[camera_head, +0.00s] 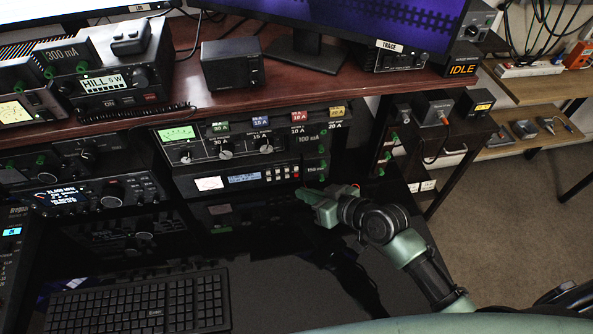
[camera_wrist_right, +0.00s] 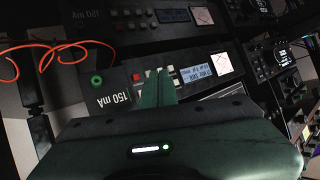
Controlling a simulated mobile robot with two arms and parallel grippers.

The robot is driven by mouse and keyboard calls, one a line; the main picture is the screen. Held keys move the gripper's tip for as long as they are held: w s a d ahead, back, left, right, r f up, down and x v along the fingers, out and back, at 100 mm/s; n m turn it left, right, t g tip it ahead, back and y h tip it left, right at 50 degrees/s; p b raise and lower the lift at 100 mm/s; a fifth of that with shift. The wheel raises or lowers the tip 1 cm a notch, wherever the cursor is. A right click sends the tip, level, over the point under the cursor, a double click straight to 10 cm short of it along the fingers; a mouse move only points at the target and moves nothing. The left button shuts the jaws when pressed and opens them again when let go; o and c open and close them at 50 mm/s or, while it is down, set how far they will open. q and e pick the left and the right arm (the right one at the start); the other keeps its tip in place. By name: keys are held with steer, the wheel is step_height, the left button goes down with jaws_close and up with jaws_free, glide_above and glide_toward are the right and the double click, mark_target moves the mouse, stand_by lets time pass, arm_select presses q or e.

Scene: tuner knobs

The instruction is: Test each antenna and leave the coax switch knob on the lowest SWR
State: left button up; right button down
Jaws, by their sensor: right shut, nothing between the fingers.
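A black tuner unit with a white needle meter (camera_head: 209,183), a small blue-lit display (camera_head: 244,178) and a row of red and white buttons (camera_head: 280,173) sits under the desk shelf. My green right gripper (camera_head: 303,194) is in front of this unit's right end, its fingers together and empty. In the right wrist view, upside down, the fingertips (camera_wrist_right: 158,76) overlap the button row beside the display (camera_wrist_right: 198,73); whether they touch is unclear. The display text is too small to read. Black-and-silver knobs (camera_head: 225,154) sit on the panel above. I cannot tell which knob is the coax switch.
A radio (camera_head: 85,198) stands to the left. A keyboard (camera_head: 138,303) lies on the dark desk in front. An orange-lit IDLE sign (camera_head: 464,69) is at upper right. Orange wire (camera_wrist_right: 70,50) loops near the tuner in the right wrist view.

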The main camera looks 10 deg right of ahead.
mark_target(296, 168)
steer(key=w, duration=0.3)
steer(key=shift+w+b, duration=0.35)
steer(key=shift+w, duration=0.25)
steer(key=shift+w, duration=0.1)
stand_by(1.5)
steer(key=shift+w, duration=0.35)
steer(key=shift+w, duration=0.35)
stand_by(0.5)
steer(key=shift+s, duration=0.1)
steer(key=shift+s+p, duration=0.35)
steer(key=shift+s, duration=0.35)
